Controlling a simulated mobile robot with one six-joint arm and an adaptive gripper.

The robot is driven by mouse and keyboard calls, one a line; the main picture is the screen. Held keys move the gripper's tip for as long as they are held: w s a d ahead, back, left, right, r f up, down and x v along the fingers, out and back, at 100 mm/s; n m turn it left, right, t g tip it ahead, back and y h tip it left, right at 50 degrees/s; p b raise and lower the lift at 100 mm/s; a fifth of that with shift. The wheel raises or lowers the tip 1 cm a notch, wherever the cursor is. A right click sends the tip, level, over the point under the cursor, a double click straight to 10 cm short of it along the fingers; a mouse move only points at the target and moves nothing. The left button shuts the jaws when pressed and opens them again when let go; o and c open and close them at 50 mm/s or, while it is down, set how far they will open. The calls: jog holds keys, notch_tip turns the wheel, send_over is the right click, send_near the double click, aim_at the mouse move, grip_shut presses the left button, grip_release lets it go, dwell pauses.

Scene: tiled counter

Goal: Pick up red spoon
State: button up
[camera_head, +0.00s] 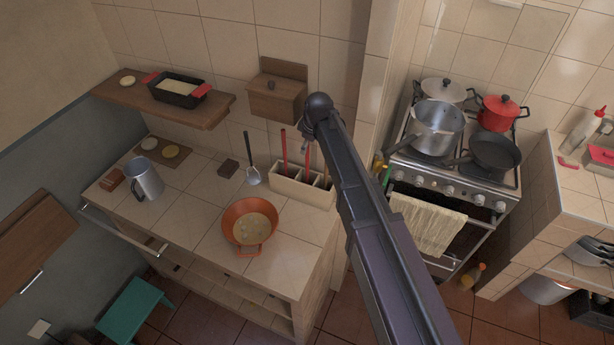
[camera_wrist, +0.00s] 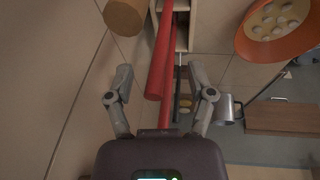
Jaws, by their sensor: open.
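Two red utensil handles stand upright in a beige holder (camera_head: 282,184) against the tiled wall in the head view, the left one (camera_head: 284,150) and the right one (camera_head: 308,158). I cannot tell which belongs to the red spoon, as the lower ends are hidden in the holder. In the wrist view, a thick red handle (camera_wrist: 163,60) runs between the fingers of my gripper (camera_wrist: 159,78), and a thinner red handle shows lower behind it (camera_wrist: 165,113). The fingers are spread open, clear of the handles on both sides. My arm hides most of the gripper in the head view.
An orange pan (camera_head: 249,207) sits before the holder, and a slotted utensil (camera_head: 250,160) leans left of it. A metal pitcher (camera_head: 144,178) stands farther left. A wooden box (camera_head: 277,98) hangs on the wall close above. The stove (camera_head: 455,178) with pots is at right.

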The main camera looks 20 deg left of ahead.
jog(key=shift+b+x, duration=0.8)
jog(key=shift+x, duration=0.4)
